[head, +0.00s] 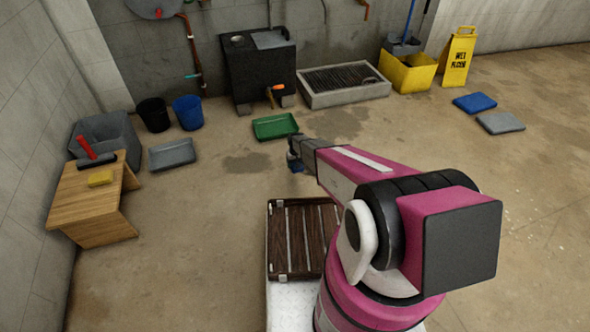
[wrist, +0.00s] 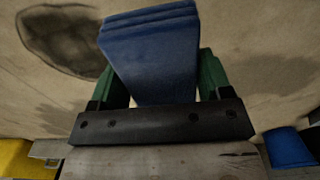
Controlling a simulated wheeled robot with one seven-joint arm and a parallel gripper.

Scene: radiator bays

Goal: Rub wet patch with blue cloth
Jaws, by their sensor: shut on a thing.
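The blue cloth (wrist: 155,55) is a folded pad, gripped between the green fingers of my gripper (wrist: 165,90) in the wrist view. In the head view a little of the cloth (head: 297,168) shows below my gripper (head: 294,157), over the bare floor. I cannot tell whether it touches the floor. In the wrist view a dark, sharply edged wet patch (wrist: 62,38) lies left of the cloth, apart from it. Fainter stains lie to the left of my gripper (head: 248,163) and beyond it (head: 338,123) in the head view. My arm may hide part of the floor.
A green tray (head: 275,126) lies just beyond my gripper. A stone-edged drain grate (head: 344,86), yellow mop bucket (head: 408,72) and wet-floor sign (head: 459,58) stand farther back. Black (head: 153,114) and blue (head: 188,112) buckets and a wooden table (head: 88,205) are left. The right floor is mostly clear.

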